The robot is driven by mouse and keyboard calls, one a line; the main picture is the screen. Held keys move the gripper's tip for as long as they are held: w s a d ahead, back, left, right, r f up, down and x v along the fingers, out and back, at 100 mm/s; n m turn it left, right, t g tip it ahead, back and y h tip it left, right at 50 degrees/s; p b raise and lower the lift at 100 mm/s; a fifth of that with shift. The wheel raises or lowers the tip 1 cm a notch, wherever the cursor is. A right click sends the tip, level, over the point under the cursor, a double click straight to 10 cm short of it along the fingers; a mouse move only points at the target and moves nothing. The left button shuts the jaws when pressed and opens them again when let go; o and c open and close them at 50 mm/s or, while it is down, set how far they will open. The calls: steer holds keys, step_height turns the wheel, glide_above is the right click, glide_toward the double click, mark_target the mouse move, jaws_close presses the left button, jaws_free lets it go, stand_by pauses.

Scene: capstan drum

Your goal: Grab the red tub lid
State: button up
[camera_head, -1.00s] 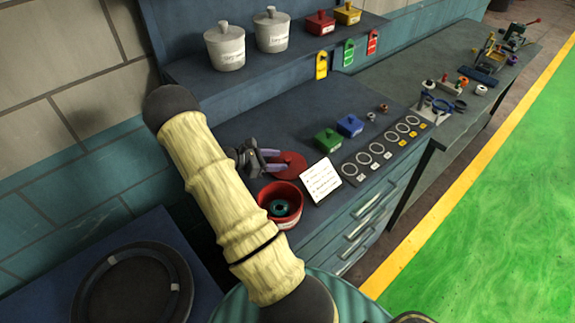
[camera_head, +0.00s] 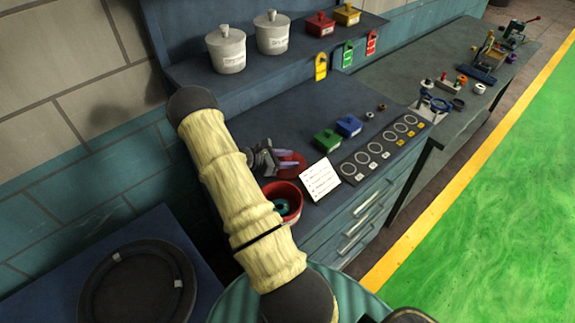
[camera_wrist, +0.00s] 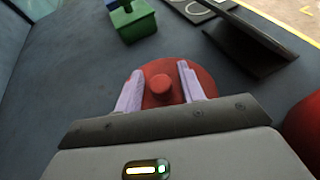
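The red tub lid (camera_wrist: 206,78) lies flat on the dark bench top, a round disc with a short round knob (camera_wrist: 160,84) in its middle. My gripper (camera_wrist: 159,80) is open above the lid, its two pale purple fingers on either side of the knob. I see a gap between each finger and the knob. In the head view the lid (camera_head: 293,161) is partly hidden by my gripper (camera_head: 281,164). The red tub (camera_head: 284,199) stands open in front of the lid, with a dark teal ring-shaped item inside, partly hidden by my arm.
A white card (camera_head: 320,180) stands close to the right of the lid and tub. Green (camera_head: 327,140) and blue (camera_head: 348,125) lidded boxes sit behind it. White canisters (camera_head: 228,50) and small boxes stand on the raised shelf. Bare bench lies behind my gripper.

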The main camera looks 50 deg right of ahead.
mark_target(288, 159)
jaws_close()
steer(key=shift+r, duration=0.1)
step_height(288, 159, up, 10)
steer(key=b, duration=0.3)
stand_by(0.6)
